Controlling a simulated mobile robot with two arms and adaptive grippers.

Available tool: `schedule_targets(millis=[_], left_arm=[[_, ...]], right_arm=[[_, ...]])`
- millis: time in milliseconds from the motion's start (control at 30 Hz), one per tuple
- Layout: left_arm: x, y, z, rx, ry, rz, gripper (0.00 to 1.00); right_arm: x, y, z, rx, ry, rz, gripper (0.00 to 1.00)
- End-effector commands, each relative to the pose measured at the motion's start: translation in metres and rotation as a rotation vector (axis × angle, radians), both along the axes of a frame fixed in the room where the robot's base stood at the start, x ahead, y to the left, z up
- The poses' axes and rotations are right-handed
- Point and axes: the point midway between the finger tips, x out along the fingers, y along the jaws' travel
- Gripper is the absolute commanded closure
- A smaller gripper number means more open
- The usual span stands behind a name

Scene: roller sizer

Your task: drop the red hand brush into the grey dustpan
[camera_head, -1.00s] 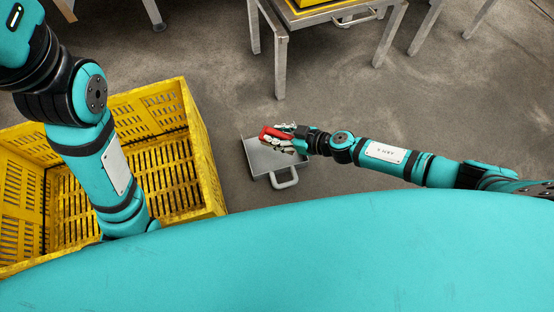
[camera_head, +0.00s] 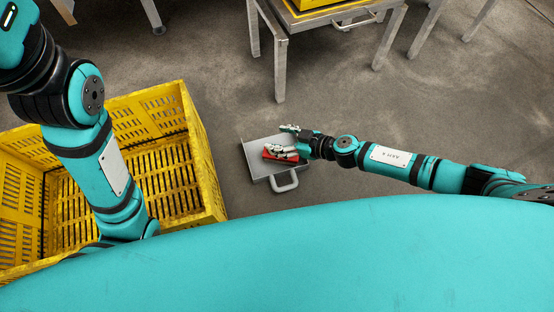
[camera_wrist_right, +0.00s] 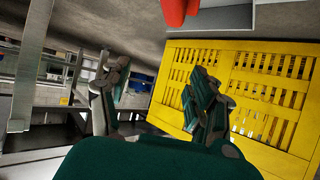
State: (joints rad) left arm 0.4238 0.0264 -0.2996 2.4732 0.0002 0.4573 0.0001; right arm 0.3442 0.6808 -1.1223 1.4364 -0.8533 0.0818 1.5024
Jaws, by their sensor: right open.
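The red hand brush (camera_head: 282,157) lies in the grey dustpan (camera_head: 256,146), which rests on the floor with its handle towards me. My right gripper (camera_head: 290,140) is open over the dustpan, and its pale fingers partly cover the brush. In the right wrist view, the open fingers (camera_wrist_right: 155,98) have nothing between them. A red piece of the brush (camera_wrist_right: 176,10) shows at the top edge there, apart from the fingers. My left arm reaches down over the yellow crate, and its gripper is out of sight.
A large yellow crate (camera_head: 207,163) stands left of the dustpan; it also fills the right of the wrist view (camera_wrist_right: 245,85). A metal table (camera_head: 281,70) stands behind the dustpan. Bare concrete floor lies to the right.

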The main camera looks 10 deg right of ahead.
Motion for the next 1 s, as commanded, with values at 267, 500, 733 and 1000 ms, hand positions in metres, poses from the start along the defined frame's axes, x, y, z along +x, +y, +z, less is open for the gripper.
schedule_targets(millis=[267,500,733,1000], left_arm=[[0.000,0.000,0.000,0.000,-0.001,0.000,1.00],[0.000,0.000,0.000,0.000,-0.001,0.000,1.00],[-0.001,0.000,0.000,-0.001,-0.002,0.000,1.00],[-0.001,0.000,0.000,-0.001,-0.002,0.000,1.00]], right_arm=[[-0.034,-0.040,0.027,-0.002,0.004,-0.001,0.39],[-0.057,-0.065,0.046,0.001,0.004,-0.001,0.39],[-0.062,-0.072,0.053,0.001,0.001,0.000,0.39],[-0.062,-0.072,0.053,0.001,0.001,0.000,0.39]])
